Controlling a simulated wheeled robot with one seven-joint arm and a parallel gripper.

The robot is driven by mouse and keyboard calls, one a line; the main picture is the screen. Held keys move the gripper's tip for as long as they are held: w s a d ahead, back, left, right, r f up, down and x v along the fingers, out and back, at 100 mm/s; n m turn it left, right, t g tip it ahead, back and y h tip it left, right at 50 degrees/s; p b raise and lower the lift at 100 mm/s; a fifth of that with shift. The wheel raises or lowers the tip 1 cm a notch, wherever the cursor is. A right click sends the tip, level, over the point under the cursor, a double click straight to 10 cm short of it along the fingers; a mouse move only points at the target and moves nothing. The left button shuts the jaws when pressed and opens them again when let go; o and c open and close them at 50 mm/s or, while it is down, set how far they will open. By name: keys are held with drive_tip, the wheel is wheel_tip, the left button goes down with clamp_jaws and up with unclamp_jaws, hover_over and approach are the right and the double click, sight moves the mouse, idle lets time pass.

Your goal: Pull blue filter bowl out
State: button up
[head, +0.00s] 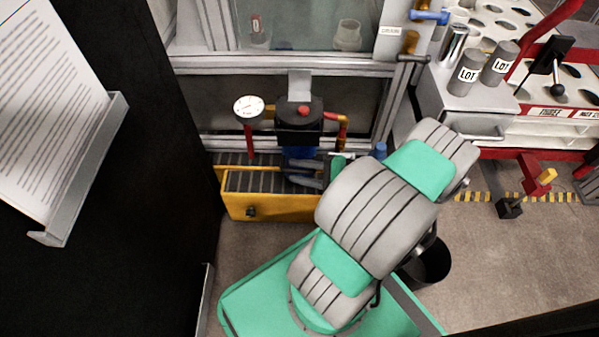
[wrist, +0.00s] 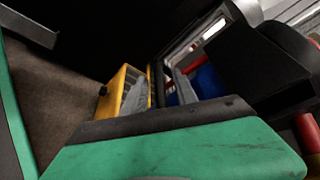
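The blue filter bowl (head: 299,152) hangs under a black filter head (head: 297,138) with a red knob on top. Only a small part of the bowl shows in the head view; its lower part is hidden behind my gripper. My gripper (head: 300,172) reaches in from the right, its dark fingers just below and in front of the visible blue. In the wrist view, blue bowl surface (wrist: 208,82) shows close beside a grey finger, under the large dark filter head. I cannot tell whether the fingers touch the bowl or are closed on it.
A yellow tray with a dark grating (head: 268,207) sits below the filter. A pressure gauge (head: 248,108) and red pipe (head: 249,140) stand left, yellow and red piping (head: 342,122) right. A black panel is at left; a drawer bench (head: 460,115) is at right.

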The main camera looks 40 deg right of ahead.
drive_tip(key=shift+c, duration=0.2)
clamp_jaws()
idle(1.1)
